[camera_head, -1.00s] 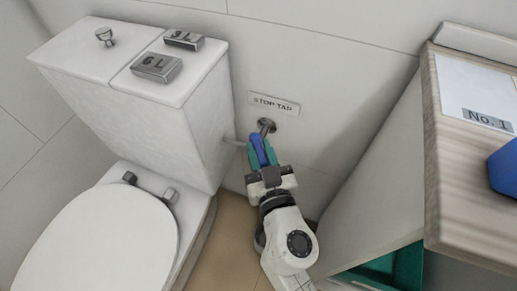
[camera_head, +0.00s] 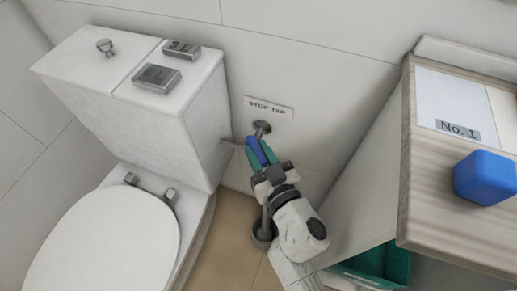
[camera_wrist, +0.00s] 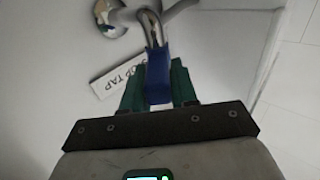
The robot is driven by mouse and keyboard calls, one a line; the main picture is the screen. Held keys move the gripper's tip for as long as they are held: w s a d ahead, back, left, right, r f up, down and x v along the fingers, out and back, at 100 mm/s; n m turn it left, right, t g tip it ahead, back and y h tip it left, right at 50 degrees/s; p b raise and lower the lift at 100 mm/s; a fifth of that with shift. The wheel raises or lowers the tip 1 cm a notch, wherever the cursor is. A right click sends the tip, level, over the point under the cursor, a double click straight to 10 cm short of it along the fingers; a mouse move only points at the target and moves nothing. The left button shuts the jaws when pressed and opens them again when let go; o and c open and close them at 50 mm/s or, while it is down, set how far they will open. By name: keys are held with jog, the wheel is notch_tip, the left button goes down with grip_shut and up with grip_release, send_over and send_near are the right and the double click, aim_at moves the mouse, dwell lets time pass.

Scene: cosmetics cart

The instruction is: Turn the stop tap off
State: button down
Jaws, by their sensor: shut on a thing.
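The stop tap has a metal body (camera_head: 262,127) on the wall under a "STOP TAP" sign (camera_head: 268,107). Its blue lever handle (camera_head: 256,150) points down and slightly right in the head view. My gripper (camera_head: 262,156) has its green fingers on either side of the blue handle and is shut on it. In the wrist view the blue handle (camera_wrist: 158,75) lies between the green fingers (camera_wrist: 157,88), running up to the curved metal pipe (camera_wrist: 151,25). The fingers hide part of the handle's sides.
The toilet cistern (camera_head: 150,120) stands close on the left, with a thin pipe (camera_head: 233,144) running from it to the tap. A wooden-topped cart (camera_head: 440,215) with a blue block (camera_head: 486,177) stands on the right. A teal bin (camera_head: 378,268) is below it.

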jog(key=shift+r+n+y+p, duration=0.15)
jog(key=shift+n+y+p, duration=0.15)
jog(key=shift+y+p, duration=0.35)
jog(key=shift+w+d+f+n+g+y+p, duration=0.1)
jog(key=shift+d+n+g+y+p, duration=0.15)
jog(key=shift+p, duration=0.4)
jog(key=shift+f+n+g+y+p, duration=0.15)
jog(key=shift+g+p, duration=0.2)
jog(key=shift+p, duration=0.25)
jog(key=c, duration=1)
grip_release()
jog(key=shift+r, duration=0.1)
jog(key=shift+o, duration=0.2)
jog(key=h+b, duration=0.1)
jog(key=b, duration=0.2)
jog(key=shift+f+m+t, duration=0.25)
jog(key=shift+m+t, duration=0.15)
jog(key=shift+a+r+m+t+h+b, duration=0.15)
jog(key=shift+a+m+t+h+b, duration=0.15)
jog(key=shift+m+h+b, duration=0.65)
